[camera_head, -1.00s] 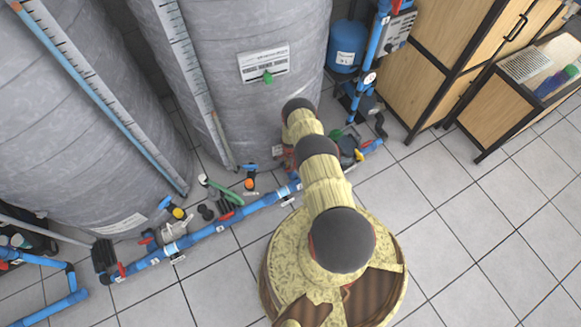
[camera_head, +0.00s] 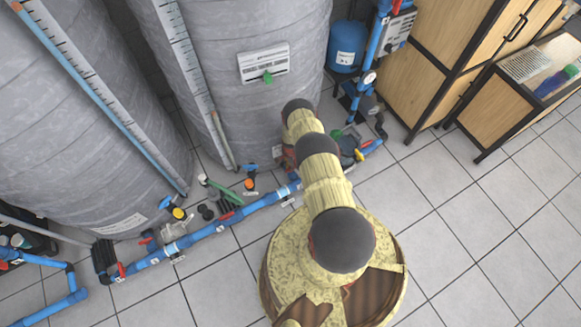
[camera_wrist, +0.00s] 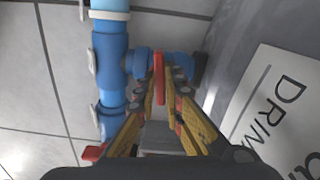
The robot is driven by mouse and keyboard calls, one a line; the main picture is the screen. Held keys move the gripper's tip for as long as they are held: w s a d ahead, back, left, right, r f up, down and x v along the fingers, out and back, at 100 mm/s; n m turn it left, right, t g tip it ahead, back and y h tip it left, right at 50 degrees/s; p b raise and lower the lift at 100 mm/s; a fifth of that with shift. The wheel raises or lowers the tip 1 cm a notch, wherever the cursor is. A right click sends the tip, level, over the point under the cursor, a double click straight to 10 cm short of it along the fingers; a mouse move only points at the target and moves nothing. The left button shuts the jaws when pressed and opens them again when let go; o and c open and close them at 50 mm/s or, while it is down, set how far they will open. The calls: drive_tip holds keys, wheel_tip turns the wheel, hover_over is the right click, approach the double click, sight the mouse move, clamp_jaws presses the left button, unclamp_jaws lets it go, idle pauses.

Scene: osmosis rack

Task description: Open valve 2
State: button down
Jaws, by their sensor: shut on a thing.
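In the wrist view a red valve handle (camera_wrist: 158,70) stands at a blue fitting beside a blue pipe (camera_wrist: 111,65). My gripper (camera_wrist: 164,96) has its two yellow-sided fingers closed in on the handle's near end, one on each side. The handle's far part shows beyond the fingertips. I cannot read a valve number in either view.
Large grey tanks (camera_head: 255,110) stand behind the pipe. A blue floor pipe (camera_head: 205,232) carries several other valves, with red handles (camera_head: 122,268) along it. A white label (camera_wrist: 275,120) is close on the right in the wrist view. Wooden cabinets (camera_head: 425,60) stand right; tiled floor lies clear in front.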

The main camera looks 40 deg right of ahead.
drive_tip(key=n, duration=1.2)
drive_tip(key=shift+n, duration=2.2)
drive_tip(key=c, duration=1.9)
unclamp_jaws()
